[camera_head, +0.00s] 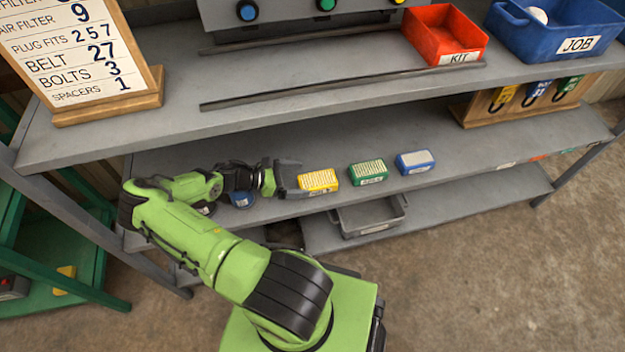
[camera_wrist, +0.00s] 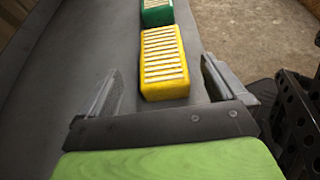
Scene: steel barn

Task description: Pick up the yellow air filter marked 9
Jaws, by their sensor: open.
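The yellow air filter (camera_head: 318,181) is a small box with a pale pleated top, lying on the middle shelf. It has a label on its front side, but the number is too small to read. In the wrist view the yellow filter (camera_wrist: 164,62) lies ahead of my gripper, its near end reaching between the two fingertips. My gripper (camera_head: 292,178) is open, just left of the yellow filter in the head view. In the wrist view my gripper (camera_wrist: 160,85) has one finger on each side with gaps to the filter. Nothing is held.
A green filter (camera_head: 368,172) and a blue filter (camera_head: 415,162) stand to the right on the same shelf. The upper shelf (camera_head: 330,110) overhangs at the back. A grey tray (camera_head: 368,217) sits on the lower shelf.

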